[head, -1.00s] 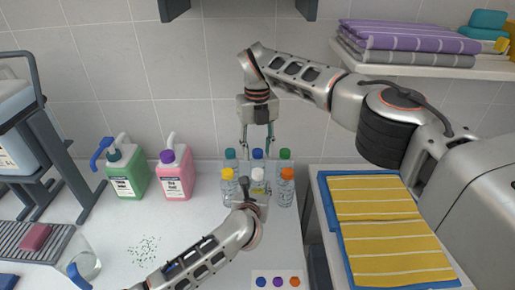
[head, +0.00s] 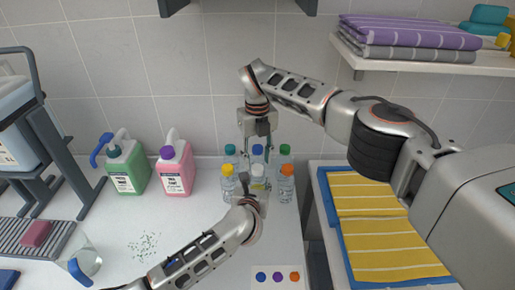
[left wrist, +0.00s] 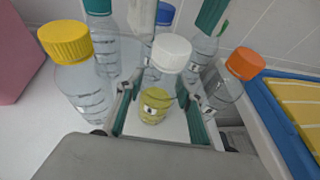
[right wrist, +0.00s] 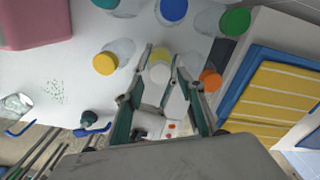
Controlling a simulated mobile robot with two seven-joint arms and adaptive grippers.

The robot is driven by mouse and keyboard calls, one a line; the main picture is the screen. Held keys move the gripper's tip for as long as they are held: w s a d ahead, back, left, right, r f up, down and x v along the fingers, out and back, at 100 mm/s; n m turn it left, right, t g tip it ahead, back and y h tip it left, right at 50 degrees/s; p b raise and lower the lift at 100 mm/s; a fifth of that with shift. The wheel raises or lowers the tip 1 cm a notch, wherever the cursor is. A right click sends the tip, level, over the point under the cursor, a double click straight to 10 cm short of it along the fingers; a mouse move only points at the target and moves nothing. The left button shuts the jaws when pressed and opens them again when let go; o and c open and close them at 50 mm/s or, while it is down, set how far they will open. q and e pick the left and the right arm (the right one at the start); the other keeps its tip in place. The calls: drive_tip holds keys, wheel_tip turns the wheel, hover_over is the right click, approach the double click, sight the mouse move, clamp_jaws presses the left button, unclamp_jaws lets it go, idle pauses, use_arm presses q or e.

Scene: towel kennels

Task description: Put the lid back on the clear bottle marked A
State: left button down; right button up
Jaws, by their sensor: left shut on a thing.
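A clear bottle (left wrist: 155,104) with yellow at its lower part and a white lid (left wrist: 171,52) stands in the front row of bottles. The white lid shows at its top, also in the head view (head: 258,170). Its letter is too small to read. My left gripper (left wrist: 162,95) is shut on this bottle, a finger on each side, below the lid. My right gripper (right wrist: 161,58) points down from above; its fingers are apart, one on each side of the white lid in the right wrist view. I see no firm contact with the lid.
Bottles with yellow (head: 227,170), orange (head: 287,170), teal (head: 230,149), blue (head: 257,149) and green (head: 285,149) lids stand close around. Green (head: 127,168) and pink (head: 175,170) jugs stand left. Yellow towels (head: 385,225) lie right.

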drive_tip(key=shift+f, duration=1.4)
clamp_jaws()
drive_tip(key=shift+o, duration=0.7)
unclamp_jaws()
wheel_tip(320, 180, up, 12)
